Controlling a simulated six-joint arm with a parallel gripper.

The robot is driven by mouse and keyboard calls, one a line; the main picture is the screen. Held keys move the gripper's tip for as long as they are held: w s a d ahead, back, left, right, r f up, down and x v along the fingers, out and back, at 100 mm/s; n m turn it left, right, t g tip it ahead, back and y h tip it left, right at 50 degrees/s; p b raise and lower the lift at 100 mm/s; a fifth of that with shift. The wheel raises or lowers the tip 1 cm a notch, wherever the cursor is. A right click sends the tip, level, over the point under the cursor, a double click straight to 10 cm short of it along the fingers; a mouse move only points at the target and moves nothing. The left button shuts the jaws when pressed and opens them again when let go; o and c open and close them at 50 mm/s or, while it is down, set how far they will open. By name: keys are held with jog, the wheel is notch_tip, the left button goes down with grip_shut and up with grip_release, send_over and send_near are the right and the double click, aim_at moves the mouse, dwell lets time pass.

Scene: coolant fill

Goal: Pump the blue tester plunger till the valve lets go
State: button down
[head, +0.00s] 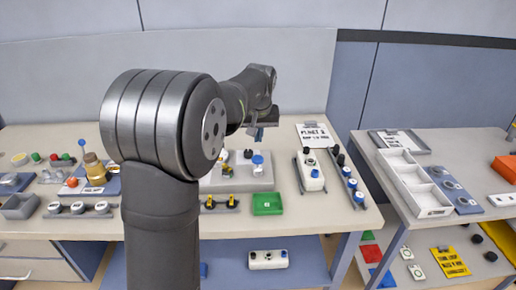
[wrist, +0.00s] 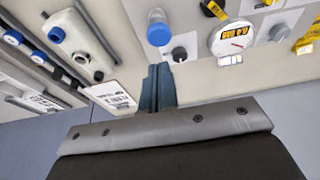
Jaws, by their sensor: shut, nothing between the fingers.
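The blue tester plunger (head: 258,159) stands upright on the right part of a light grey tester block (head: 266,180) in the head view. Its round blue cap (wrist: 159,34) also shows near the top middle of the wrist view. My gripper (head: 257,137) is shut and empty, above and apart from the plunger. My arm hides part of the block.
A white tank with blue cap (head: 312,174) and a rail of blue-capped parts (head: 350,184) stand right of the tester. A green box (head: 267,204) sits in front. A brass-coloured fitting (head: 94,168) stands at left. A side table holds a white divided tray (head: 432,205).

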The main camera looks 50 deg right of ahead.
jog(key=v, duration=0.3)
jog(key=shift+s+r, duration=0.1)
jog(key=shift+r, duration=0.25)
dwell(1.3)
notch_tip(320, 180, up, 3)
jog(key=shift+f, duration=0.2)
send_near(258, 157)
jog(key=x, duration=0.5)
jog(key=shift+f, duration=0.7)
